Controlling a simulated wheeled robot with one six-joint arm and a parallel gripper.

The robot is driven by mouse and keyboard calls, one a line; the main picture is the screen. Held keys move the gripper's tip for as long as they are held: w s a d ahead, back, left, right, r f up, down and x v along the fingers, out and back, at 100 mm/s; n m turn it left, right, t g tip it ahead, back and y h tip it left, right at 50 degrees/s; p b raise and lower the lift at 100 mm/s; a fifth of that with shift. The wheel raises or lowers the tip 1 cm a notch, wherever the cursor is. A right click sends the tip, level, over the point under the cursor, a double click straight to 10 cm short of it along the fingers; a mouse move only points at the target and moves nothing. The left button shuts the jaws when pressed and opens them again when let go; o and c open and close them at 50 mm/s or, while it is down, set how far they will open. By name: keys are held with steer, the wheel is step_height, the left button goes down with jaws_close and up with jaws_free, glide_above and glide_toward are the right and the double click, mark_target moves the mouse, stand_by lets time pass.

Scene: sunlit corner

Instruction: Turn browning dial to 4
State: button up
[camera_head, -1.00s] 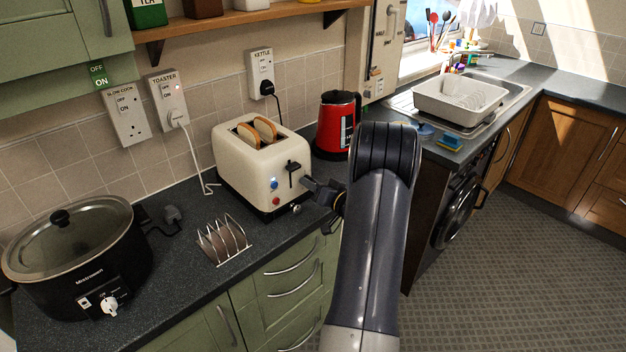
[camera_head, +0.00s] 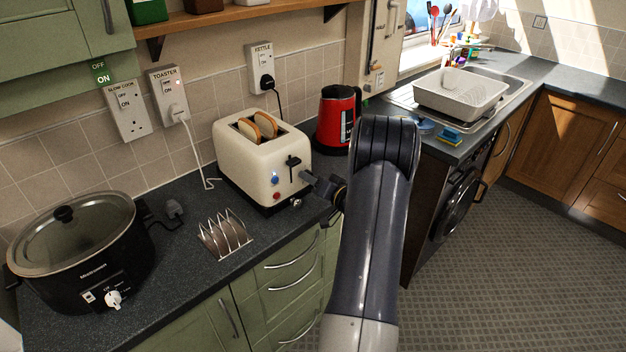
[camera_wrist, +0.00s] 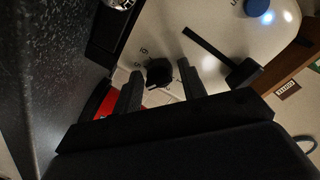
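The cream toaster (camera_head: 240,170) stands on the dark worktop with two bread slices (camera_head: 256,127) in its top. In the wrist view, a black round dial (camera_wrist: 158,72) with small printed marks around it is on the toaster face. My gripper (camera_wrist: 160,74) is open, its two black fingers on either side of this dial with a gap showing on each side. The dial's setting cannot be read. The black lever (camera_wrist: 225,60) and blue lit button (camera_wrist: 257,7) are beside it.
A red kettle (camera_head: 336,120) stands behind my arm, right of the toaster. A metal toast rack (camera_head: 226,236) and a black slow cooker (camera_head: 85,255) are to the left. A chrome knob (camera_head: 297,204) sits low on the toaster. The worktop's front edge is close below.

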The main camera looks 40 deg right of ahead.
steer(key=shift+o, duration=0.9)
steer(key=shift+s, duration=0.2)
steer(key=s+b, duration=0.2)
steer(key=s, duration=0.8)
steer(key=shift+s+d+r, duration=0.2)
steer(key=shift+d+r, duration=0.15)
steer(key=shift+r, duration=0.05)
steer(key=shift+w, duration=0.1)
steer(key=w, duration=0.3)
steer(key=w+p, duration=0.1)
steer(key=w, duration=0.3)
steer(key=w+p, duration=0.1)
steer(key=w, duration=0.2)
steer(key=shift+w+a+f, duration=0.3)
steer(key=shift+w+f, duration=0.05)
steer(key=shift+f, duration=0.05)
steer(key=shift+s, duration=0.15)
